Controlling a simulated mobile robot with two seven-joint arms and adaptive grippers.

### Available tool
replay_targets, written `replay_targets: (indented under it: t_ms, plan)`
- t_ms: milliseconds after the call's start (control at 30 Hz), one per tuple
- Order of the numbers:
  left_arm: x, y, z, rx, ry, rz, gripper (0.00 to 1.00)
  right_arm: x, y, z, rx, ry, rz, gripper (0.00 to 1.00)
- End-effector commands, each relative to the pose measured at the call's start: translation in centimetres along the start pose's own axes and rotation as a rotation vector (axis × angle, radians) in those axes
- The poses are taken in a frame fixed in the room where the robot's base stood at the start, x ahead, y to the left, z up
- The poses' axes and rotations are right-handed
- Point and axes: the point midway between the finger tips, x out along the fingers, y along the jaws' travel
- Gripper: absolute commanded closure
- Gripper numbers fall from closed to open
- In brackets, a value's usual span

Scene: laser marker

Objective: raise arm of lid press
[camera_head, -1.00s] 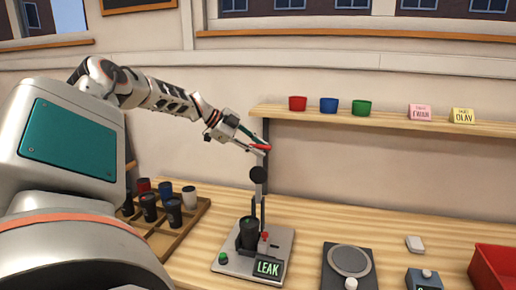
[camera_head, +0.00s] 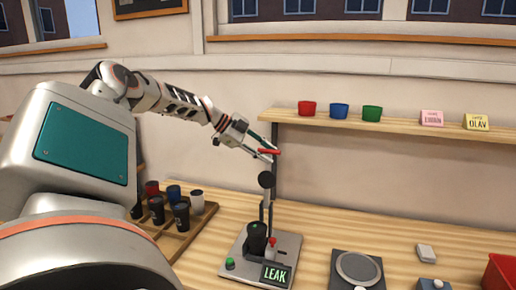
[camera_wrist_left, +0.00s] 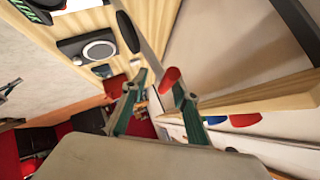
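The lid press (camera_head: 290,248) stands on the table, with a sign reading LEAK on its base. A black cup (camera_head: 257,240) sits in it. Its arm stands upright above the base, with a black disc (camera_head: 267,180) partway up and a red handle (camera_head: 269,152) at the top. My left gripper (camera_head: 266,151) is at the handle with its fingers spread. In the left wrist view the fingers (camera_wrist_left: 157,84) are apart, and the red handle end (camera_wrist_left: 170,78) shows between them, close to the right finger. I cannot tell whether they touch. My right gripper is out of view.
A wooden tray (camera_head: 208,212) of several cups stands left of the press. A round-plated device (camera_head: 358,268) and a red bin (camera_head: 503,272) are to the right. A wall shelf (camera_head: 390,124) with three coloured cups and two name cards is behind the gripper.

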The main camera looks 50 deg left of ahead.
Motion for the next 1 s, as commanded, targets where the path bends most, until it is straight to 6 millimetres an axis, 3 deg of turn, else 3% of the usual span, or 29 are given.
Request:
replay_targets:
  t_ms: [600, 800, 1000]
  plan:
    - [-9.5, 0.0, 0.1, 0.001, 0.0, -0.001, 0.71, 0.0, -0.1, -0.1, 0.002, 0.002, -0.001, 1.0]
    - [-11.2, 0.1, 0.1, 0.0, -0.001, 0.003, 0.71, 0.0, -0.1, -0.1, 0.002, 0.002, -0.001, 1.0]
    - [-11.5, 0.1, 0.1, -0.001, -0.001, 0.004, 0.71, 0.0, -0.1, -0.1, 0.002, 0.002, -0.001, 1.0]
